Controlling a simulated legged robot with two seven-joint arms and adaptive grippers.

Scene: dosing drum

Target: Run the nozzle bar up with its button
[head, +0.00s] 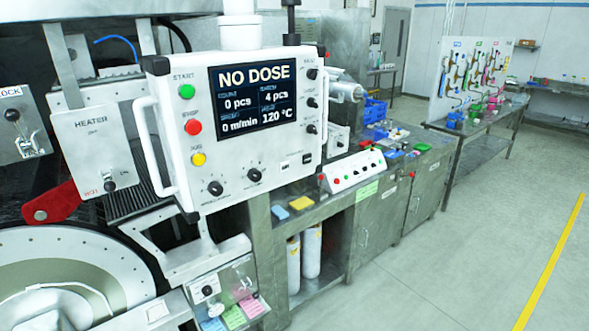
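A white control panel (235,180) hangs in the middle of the head view. Its dark screen (252,100) reads NO DOSE, 0 pcs, 0 m/min and 120 °C. On its left side are a green START button (187,91), a red button (193,127) and a yellow button (198,159). Black knobs sit below and to the right of the screen. A lower white control box (353,170) to the right carries several small buttons, with labels too small to read. I cannot tell which button belongs to the nozzle bar, nor make out the bar surely. Neither gripper is in view.
A HEATER box (92,150) with a switch and a red lever (50,204) are at the left. A large round machine part (70,275) fills the lower left. A metal bench (405,185) with blue bins runs to the right. The floor (450,250) at the right is clear.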

